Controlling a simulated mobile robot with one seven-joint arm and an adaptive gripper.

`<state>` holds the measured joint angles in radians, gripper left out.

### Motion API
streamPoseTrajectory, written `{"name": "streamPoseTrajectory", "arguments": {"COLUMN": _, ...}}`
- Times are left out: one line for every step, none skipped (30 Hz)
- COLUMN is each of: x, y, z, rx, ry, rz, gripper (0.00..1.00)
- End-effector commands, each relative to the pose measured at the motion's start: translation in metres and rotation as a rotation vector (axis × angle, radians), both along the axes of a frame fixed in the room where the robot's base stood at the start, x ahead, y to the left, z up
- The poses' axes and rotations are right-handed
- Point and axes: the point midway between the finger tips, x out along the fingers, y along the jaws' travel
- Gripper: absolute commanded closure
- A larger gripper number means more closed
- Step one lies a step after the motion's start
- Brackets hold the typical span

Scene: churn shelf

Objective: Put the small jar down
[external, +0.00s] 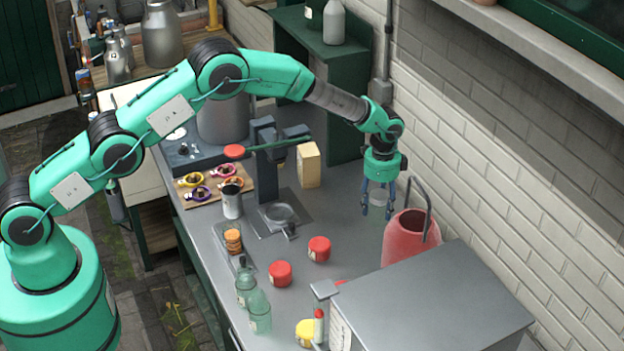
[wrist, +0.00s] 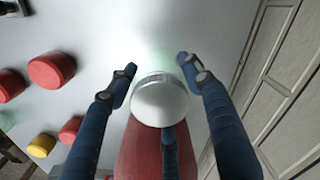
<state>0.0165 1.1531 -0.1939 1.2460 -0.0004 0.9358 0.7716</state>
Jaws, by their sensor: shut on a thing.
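The small jar (external: 377,197) looks clear and pale in the external view, between the fingers of my gripper (external: 377,212). In the wrist view its round, pale grey lid (wrist: 160,101) faces the camera, between the blue fingers of my gripper (wrist: 157,66). The gripper is shut on the jar and points down at the right side of the grey worktop (external: 340,222). The lid hides most of the jar's body in the wrist view. I cannot tell whether the jar's bottom touches the worktop.
A red container with a dark handle (external: 407,240) stands close to the gripper, in front of it. A grey box (external: 440,300) is nearer the camera. The brick wall (external: 480,150) runs along the right. Red-lidded jars (external: 280,273) stand left; the worktop between is clear.

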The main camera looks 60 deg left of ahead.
Motion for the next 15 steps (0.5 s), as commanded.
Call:
{"name": "streamPoseTrajectory", "arguments": {"x": 0.0, "y": 0.0, "z": -0.002, "rx": 0.0, "ry": 0.0, "rz": 0.0, "gripper": 0.82}}
{"name": "streamPoseTrajectory", "arguments": {"x": 0.0, "y": 0.0, "z": -0.003, "rx": 0.0, "ry": 0.001, "rz": 0.0, "gripper": 0.82}}
{"name": "streamPoseTrajectory", "arguments": {"x": 0.0, "y": 0.0, "z": -0.006, "rx": 0.0, "ry": 0.001, "rz": 0.0, "gripper": 0.82}}
{"name": "streamPoseTrajectory", "arguments": {"x": -0.001, "y": 0.0, "z": -0.009, "rx": 0.0, "ry": 0.001, "rz": 0.0, "gripper": 0.82}}
{"name": "streamPoseTrajectory", "arguments": {"x": -0.001, "y": 0.0, "z": -0.012, "rx": 0.0, "ry": 0.001, "rz": 0.0, "gripper": 0.82}}
{"name": "streamPoseTrajectory", "arguments": {"x": 0.0, "y": 0.0, "z": -0.015, "rx": 0.0, "ry": 0.001, "rz": 0.0, "gripper": 0.82}}
{"name": "streamPoseTrajectory", "arguments": {"x": 0.0, "y": 0.0, "z": -0.018, "rx": 0.0, "ry": 0.001, "rz": 0.0, "gripper": 0.82}}
{"name": "streamPoseTrajectory", "arguments": {"x": 0.0, "y": 0.0, "z": -0.022, "rx": 0.0, "ry": 0.001, "rz": 0.0, "gripper": 0.82}}
{"name": "streamPoseTrajectory", "arguments": {"x": 0.0, "y": 0.0, "z": -0.026, "rx": 0.0, "ry": 0.001, "rz": 0.0, "gripper": 0.82}}
{"name": "streamPoseTrajectory", "arguments": {"x": 0.0, "y": 0.0, "z": -0.029, "rx": 0.0, "ry": 0.0, "rz": 0.0, "gripper": 0.82}}
{"name": "streamPoseTrajectory", "arguments": {"x": 0.0, "y": 0.0, "z": -0.031, "rx": 0.0, "ry": 0.0, "rz": 0.0, "gripper": 0.82}}
{"name": "streamPoseTrajectory", "arguments": {"x": 0.0, "y": 0.0, "z": -0.033, "rx": 0.0, "ry": 0.0, "rz": 0.0, "gripper": 0.82}}
{"name": "streamPoseTrajectory", "arguments": {"x": 0.0, "y": 0.0, "z": -0.034, "rx": 0.0, "ry": 0.0, "rz": 0.0, "gripper": 0.82}}
{"name": "streamPoseTrajectory", "arguments": {"x": 0.0, "y": 0.0, "z": -0.035, "rx": 0.0, "ry": 0.0, "rz": 0.0, "gripper": 0.82}}
{"name": "streamPoseTrajectory", "arguments": {"x": 0.0, "y": 0.0, "z": -0.036, "rx": 0.0, "ry": 0.0, "rz": 0.0, "gripper": 0.82}}
